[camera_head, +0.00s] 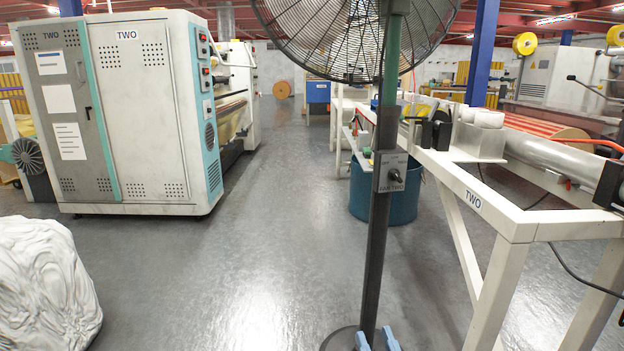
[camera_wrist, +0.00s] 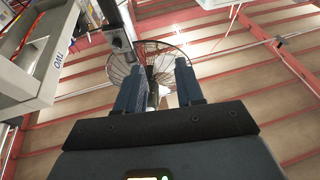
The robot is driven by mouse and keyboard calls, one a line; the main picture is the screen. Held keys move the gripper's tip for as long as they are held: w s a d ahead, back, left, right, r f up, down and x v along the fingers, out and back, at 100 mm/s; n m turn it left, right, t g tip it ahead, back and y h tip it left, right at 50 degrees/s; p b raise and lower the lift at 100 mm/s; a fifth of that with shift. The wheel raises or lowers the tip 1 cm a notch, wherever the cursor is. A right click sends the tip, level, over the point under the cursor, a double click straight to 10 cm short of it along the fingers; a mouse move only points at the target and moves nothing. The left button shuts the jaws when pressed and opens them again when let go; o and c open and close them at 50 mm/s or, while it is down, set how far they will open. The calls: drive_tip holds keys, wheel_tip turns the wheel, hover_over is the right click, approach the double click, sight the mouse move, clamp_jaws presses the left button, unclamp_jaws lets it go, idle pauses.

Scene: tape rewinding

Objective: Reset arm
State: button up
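My gripper (camera_wrist: 158,82) points up toward the ceiling in the wrist view. Its two blue-grey fingers stand apart with nothing held between them, so it is open. The fingertips also show at the bottom edge of the head view (camera_head: 376,341), in front of the foot of a fan stand. The rest of my arm is out of sight below that picture.
A tall caged fan (camera_head: 345,30) on a dark pole (camera_head: 378,235) stands directly ahead. A white machine frame marked TWO (camera_head: 490,200) is at right. A large cabinet (camera_head: 140,110) and a white wrapped bundle (camera_head: 45,285) are at left. Grey floor (camera_head: 260,230) between is clear.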

drive_tip(key=s+f+m+g+h, duration=0.1)
drive_tip(key=s+f+m+h, duration=0.15)
drive_tip(key=s, duration=0.95)
drive_tip(key=s+d+r+g+h, duration=0.1)
drive_tip(key=s+d+g, duration=0.15)
drive_tip(key=s, duration=0.65)
drive_tip(key=s+d+r+g, duration=0.1)
drive_tip(key=s+d, duration=0.3)
drive_tip(key=s, duration=0.5)
drive_tip(key=s+d+r+g+h, duration=0.1)
drive_tip(key=s+d+r, duration=0.15)
drive_tip(key=s, duration=0.65)
wheel_tip(320, 180, up, 25)
drive_tip(key=s+d+p, duration=0.1)
drive_tip(key=s+p, duration=0.1)
drive_tip(key=p, duration=2.2)
drive_tip(key=shift+s+d+g, duration=0.35)
drive_tip(key=shift+d+g, duration=0.05)
drive_tip(key=shift+g, duration=0.05)
